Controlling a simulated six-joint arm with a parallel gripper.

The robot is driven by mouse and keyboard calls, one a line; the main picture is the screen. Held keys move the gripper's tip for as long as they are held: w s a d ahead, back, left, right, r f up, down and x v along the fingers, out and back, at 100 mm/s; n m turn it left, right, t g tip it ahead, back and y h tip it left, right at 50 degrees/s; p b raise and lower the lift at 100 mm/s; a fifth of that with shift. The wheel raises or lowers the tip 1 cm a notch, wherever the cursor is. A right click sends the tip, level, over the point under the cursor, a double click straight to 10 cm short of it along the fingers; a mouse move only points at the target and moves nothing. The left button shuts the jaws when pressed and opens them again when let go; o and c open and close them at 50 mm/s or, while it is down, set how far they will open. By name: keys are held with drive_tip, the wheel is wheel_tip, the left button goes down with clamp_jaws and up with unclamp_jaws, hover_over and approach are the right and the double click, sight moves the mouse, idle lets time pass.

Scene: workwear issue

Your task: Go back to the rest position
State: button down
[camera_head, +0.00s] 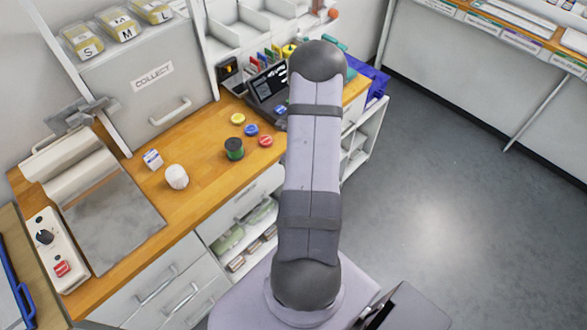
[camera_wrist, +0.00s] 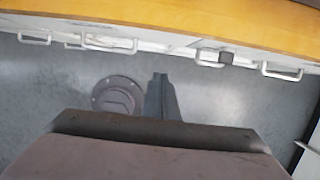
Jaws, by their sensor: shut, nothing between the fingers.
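My gripper (camera_wrist: 160,84) shows in the wrist view as narrow grey fingers, together and with nothing between them. It points over the grey floor, apart from the counter front. In the head view my arm rises through the middle, and its fingers cannot be made out there. A dark grey piece at the lower right edge appears to be part of my arm. No object is held.
The wooden counter (camera_head: 205,190) holds a white roll (camera_head: 176,177), a green-black spool (camera_head: 234,149), a small white box (camera_head: 153,159), and yellow, blue and red discs. A grey COLLECT locker (camera_head: 150,90) stands behind. Drawers with handles (camera_wrist: 110,45) line the front. Floor (camera_head: 450,190) at right is clear.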

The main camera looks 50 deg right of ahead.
drive_tip(key=s+a+r+n+g+y, duration=0.25)
drive_tip(key=s+a+n, duration=0.55)
drive_tip(key=n, duration=0.5)
drive_tip(key=s+a+r+n+g+y, duration=0.25)
drive_tip(key=s+a+n, duration=0.45)
drive_tip(key=a+n, duration=0.4)
drive_tip(key=w+a+r+n+t+h+b, duration=0.2)
drive_tip(key=w+a+r+n+h+b, duration=0.3)
drive_tip(key=a+r+n, duration=0.4)
drive_tip(key=w+a+n, duration=0.1)
drive_tip(key=n, duration=0.2)
drive_tip(key=shift+r, duration=0.25)
drive_tip(key=shift+a+b, duration=0.1)
drive_tip(key=shift+b, duration=0.2)
